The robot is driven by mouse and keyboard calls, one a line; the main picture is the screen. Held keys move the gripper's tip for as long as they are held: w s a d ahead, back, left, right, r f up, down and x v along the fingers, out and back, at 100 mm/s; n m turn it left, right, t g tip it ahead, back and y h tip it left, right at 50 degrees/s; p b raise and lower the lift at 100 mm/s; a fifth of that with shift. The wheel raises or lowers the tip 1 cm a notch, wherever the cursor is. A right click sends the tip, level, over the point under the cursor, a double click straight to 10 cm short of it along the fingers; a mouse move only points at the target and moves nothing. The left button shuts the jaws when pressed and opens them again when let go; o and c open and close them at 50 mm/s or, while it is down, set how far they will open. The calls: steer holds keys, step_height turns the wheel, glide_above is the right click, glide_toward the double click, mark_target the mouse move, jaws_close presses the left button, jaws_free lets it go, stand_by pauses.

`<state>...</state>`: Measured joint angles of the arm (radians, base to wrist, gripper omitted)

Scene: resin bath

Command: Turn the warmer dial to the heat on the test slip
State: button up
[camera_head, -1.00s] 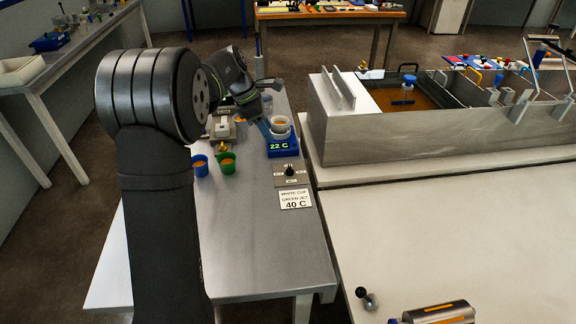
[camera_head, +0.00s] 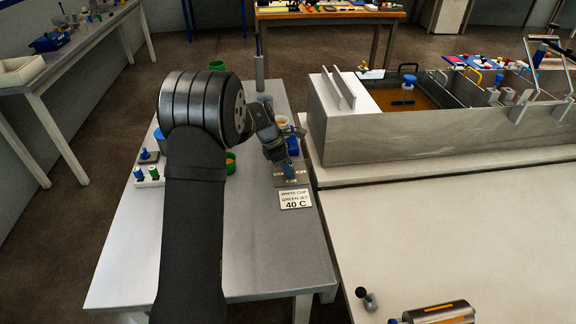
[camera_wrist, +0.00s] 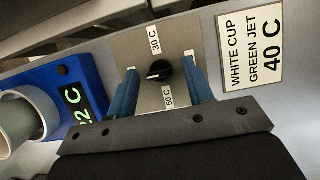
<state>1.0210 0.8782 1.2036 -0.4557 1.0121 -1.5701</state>
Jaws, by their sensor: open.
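The warmer dial (camera_wrist: 159,70) is a black knob on a grey plate (camera_wrist: 140,48), with labels 30 C and 50 C on opposite sides and an unlabelled white mark between them. My gripper (camera_wrist: 158,82) is open, its two blue fingers on either side of the dial; it also shows over the plate in the head view (camera_head: 290,172). Contact with the knob is not clear. The test slip (camera_wrist: 252,45) reads WHITE CUP, GREEN JET, 40 C. The blue warmer (camera_wrist: 50,85) has a green display (camera_wrist: 75,104) showing 22 C. A white cup (camera_wrist: 25,112) sits on it.
In the head view, a green cup (camera_head: 230,163) stands left of my gripper, partly hidden by my arm. A small rack with coloured knobs (camera_head: 150,176) is further left. The resin bath (camera_head: 345,130) stands to the right.

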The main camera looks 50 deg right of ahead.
steer(key=c, duration=1)
steer(key=shift+m, duration=0.3)
